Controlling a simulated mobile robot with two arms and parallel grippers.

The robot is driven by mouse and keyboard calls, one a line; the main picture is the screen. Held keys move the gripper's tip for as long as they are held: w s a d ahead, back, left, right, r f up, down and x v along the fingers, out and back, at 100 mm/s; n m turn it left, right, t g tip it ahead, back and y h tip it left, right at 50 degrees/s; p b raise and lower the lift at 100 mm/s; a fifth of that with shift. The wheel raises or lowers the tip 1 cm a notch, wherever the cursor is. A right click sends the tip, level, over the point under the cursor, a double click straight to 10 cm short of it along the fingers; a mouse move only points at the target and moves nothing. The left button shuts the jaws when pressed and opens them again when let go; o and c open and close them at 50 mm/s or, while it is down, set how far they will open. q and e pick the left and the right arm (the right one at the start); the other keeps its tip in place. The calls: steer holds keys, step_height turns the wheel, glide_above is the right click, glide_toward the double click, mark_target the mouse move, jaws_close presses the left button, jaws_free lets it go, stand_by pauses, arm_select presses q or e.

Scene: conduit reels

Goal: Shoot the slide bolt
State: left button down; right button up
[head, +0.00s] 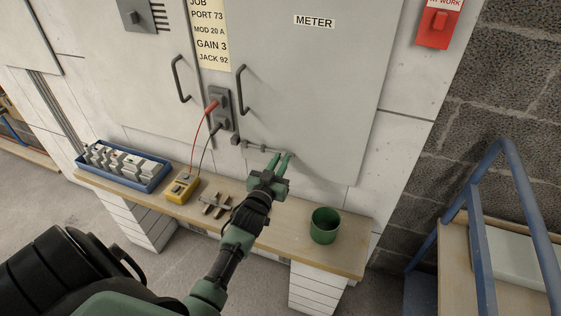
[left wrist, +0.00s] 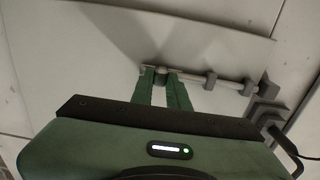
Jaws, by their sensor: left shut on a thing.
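The slide bolt (head: 262,147) is a thin metal rod low on the grey METER door (head: 320,85). It also shows in the left wrist view (left wrist: 230,84), running through small grey guides. My left gripper (head: 282,155) has its green fingers shut on the bolt's knob (left wrist: 160,72), at the rod's end away from the keeper. A grey keeper block (head: 235,140) sits at the other end, left of the door edge. It shows at right in the left wrist view (left wrist: 266,98). I cannot tell whether the rod's tip is inside it. My right gripper is not in view.
A wooden bench (head: 345,236) runs below the doors, with a blue tray (head: 145,186), a yellow meter (head: 181,187), metal fittings (head: 214,205) and a green cup (head: 324,225). Test leads plug into a socket (head: 221,108) above the bolt. A blue-railed stand (head: 477,225) is at right.

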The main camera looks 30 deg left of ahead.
arm_select(q)
steer(key=a, duration=0.3)
steer(key=shift+s+a+p, duration=0.2)
steer(key=shift+s+p, duration=0.15)
steer(key=c, duration=1.6)
jaws_free()
steer(key=shift+o, duration=1.2)
steer(key=shift+a, duration=0.1)
steer(key=shift+s, duration=0.25)
steer(key=v, duration=0.7)
steer(key=shift+s, duration=0.2)
steer(key=shift+d, duration=0.2)
